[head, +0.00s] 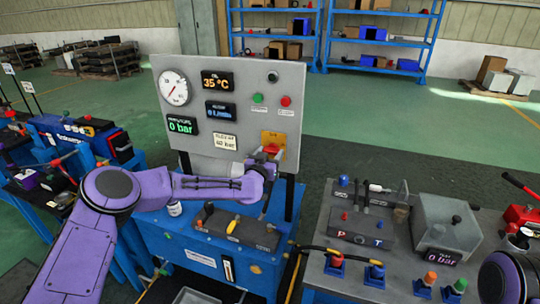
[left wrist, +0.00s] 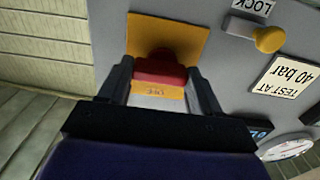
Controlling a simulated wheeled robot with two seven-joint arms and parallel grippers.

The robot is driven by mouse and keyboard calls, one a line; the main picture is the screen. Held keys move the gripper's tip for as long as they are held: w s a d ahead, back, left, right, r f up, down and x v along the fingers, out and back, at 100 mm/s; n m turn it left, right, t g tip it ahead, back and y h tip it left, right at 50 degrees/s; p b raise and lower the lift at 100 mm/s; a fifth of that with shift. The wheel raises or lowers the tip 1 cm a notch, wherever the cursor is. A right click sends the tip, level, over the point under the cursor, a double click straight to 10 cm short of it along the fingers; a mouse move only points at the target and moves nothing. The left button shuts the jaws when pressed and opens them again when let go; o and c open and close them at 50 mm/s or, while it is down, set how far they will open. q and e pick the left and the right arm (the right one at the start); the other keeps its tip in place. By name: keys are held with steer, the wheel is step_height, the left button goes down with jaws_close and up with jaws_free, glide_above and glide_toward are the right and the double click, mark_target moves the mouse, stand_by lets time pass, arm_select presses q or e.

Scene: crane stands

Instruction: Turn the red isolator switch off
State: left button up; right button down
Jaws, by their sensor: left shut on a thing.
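The red isolator switch (head: 271,149) sits on a yellow plate (head: 272,137) low on the right of the grey upright panel (head: 225,75). In the left wrist view the red switch handle (left wrist: 160,70) lies between the two dark fingers of my left gripper (left wrist: 162,88), on the yellow plate (left wrist: 187,37). The letters OFF show upside down on the plate beside the handle. My left gripper (head: 268,160) is shut on the handle; in the head view my arm partly covers it. My right gripper is not in view; only part of a purple arm link shows at the lower right.
A yellow knob (left wrist: 269,40) by a LOCK label is near the switch. The panel also has a pressure gauge (head: 173,87), displays, a green button (head: 257,98) and a red button (head: 286,101). A blue bench (head: 180,245) with yellow-handled valves stands below. A test bench (head: 345,225) is at right.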

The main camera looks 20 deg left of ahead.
arm_select(q)
steer(key=shift+f+n+b, duration=0.15)
steer(key=shift+n+b, duration=0.25)
steer(key=shift+b, duration=0.3)
steer(key=n+b, duration=0.4)
steer(key=b, duration=0.1)
steer(key=shift+n, duration=0.4)
steer(key=n+b, duration=0.2)
steer(key=shift+n+b, duration=0.4)
steer(key=n+b, duration=0.4)
steer(key=n, duration=0.1)
steer(key=shift+a, duration=0.1)
steer(key=shift+n+b, duration=1.6)
steer(key=shift+n, duration=0.7)
steer(key=shift+r, duration=0.2)
steer(key=o, duration=1.1)
steer(key=shift+c, duration=0.2)
